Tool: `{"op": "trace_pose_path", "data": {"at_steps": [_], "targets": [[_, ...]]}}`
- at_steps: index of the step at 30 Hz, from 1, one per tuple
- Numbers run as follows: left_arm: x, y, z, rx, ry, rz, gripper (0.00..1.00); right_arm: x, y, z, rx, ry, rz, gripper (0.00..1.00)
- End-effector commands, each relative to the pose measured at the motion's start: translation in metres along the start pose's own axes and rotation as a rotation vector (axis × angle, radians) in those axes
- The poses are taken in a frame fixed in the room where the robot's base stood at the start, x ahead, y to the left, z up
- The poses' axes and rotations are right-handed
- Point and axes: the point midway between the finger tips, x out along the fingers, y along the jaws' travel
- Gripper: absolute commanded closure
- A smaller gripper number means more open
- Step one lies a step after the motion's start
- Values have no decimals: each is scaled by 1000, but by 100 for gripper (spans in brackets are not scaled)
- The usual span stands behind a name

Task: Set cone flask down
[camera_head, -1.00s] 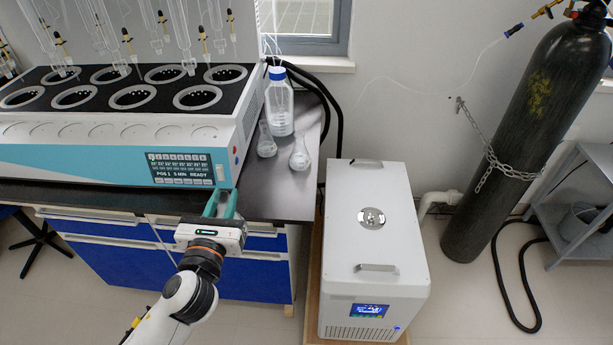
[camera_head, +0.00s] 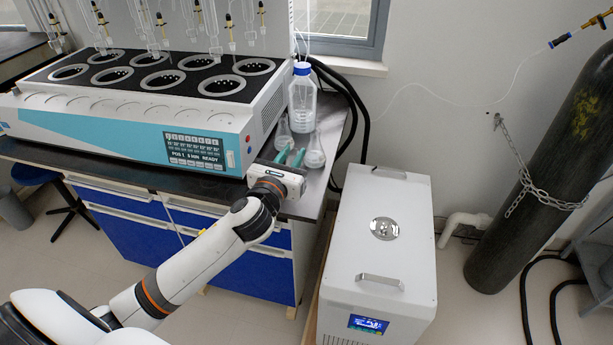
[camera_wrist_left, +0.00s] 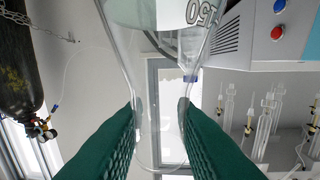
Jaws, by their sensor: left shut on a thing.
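In the wrist view a clear cone flask (camera_wrist_left: 158,75) fills the middle, with its wide marked body at the top of the picture and its narrower part between my green fingers. My left gripper (camera_wrist_left: 158,118) is shut on it. In the head view my left gripper (camera_head: 291,156) is low over the right end of the dark bench. Two clear cone flasks show there, one behind the fingers (camera_head: 283,135) and one just right of them (camera_head: 316,155). I cannot tell from the head view which one is held, or whether it touches the bench. My right gripper is out of view.
A blue-capped bottle (camera_head: 302,100) stands behind the flasks. The distiller (camera_head: 130,120) fills the bench to the left. The bench edge (camera_head: 312,205) is close in front and right. A white chiller (camera_head: 385,245) stands on the floor to the right, with a gas cylinder (camera_head: 540,185) beyond.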

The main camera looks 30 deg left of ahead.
Motion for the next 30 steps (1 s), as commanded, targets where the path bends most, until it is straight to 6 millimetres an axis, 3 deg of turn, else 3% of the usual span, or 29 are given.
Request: {"op": "trace_pose_path", "data": {"at_steps": [6, 12, 16, 24, 30], "targets": [[32, -39, -6, -14, 9, -59, 100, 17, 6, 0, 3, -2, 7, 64], [48, -62, -13, -29, 12, -93, 100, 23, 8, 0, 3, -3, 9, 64], [51, -67, -3, -37, 10, -100, 100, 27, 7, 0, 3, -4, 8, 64], [51, -66, 38, -38, 9, -100, 100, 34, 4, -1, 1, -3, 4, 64], [52, -65, 52, -35, 11, -100, 100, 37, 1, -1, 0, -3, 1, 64]]}}
